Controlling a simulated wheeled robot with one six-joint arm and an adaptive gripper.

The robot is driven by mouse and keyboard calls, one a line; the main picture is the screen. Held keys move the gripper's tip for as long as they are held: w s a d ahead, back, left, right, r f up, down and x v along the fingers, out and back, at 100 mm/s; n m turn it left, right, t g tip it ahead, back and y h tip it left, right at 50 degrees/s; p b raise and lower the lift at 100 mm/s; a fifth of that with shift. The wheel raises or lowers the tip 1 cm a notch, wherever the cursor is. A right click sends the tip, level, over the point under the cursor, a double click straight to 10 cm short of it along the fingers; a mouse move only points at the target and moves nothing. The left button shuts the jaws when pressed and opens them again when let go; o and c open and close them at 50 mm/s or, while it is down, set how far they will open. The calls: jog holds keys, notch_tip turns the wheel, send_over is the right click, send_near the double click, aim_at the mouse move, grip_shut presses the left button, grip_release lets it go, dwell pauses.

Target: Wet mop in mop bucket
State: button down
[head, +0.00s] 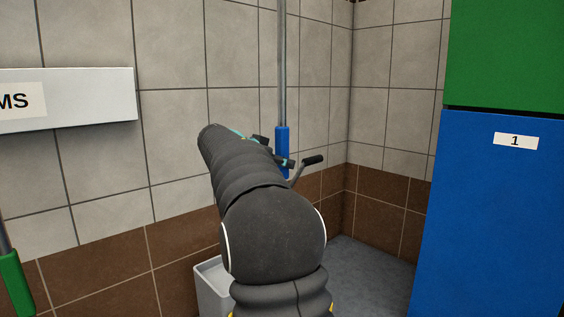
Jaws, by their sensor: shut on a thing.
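A mop handle stands upright in the middle of the head view: a thin grey pole (282,60) with a blue sleeve (282,140). My gripper (275,152) is shut on the blue sleeve; my own arm hides most of the gripper. The mop's head and lower handle are hidden behind my arm. A light grey bucket-like container (208,285) shows low at the left of my arm, mostly hidden. A black-gripped lever (313,160) on a grey rod rises right of the sleeve; its base is hidden. I cannot tell whether the mop is in the container.
A blue cabinet or panel (490,220) labelled 1, with a green one (508,50) above, stands close at the right. A green-sleeved pole (15,282) is at the left edge. A white sign (70,98) hangs on the tiled wall. Bare grey floor (370,270) lies between my arm and the blue panel.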

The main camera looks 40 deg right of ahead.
aim_at(279, 113)
jog(key=shift+f, duration=0.6)
dwell(1.6)
jog(key=shift+r+p, duration=4.35)
jog(key=shift+r, duration=2.75)
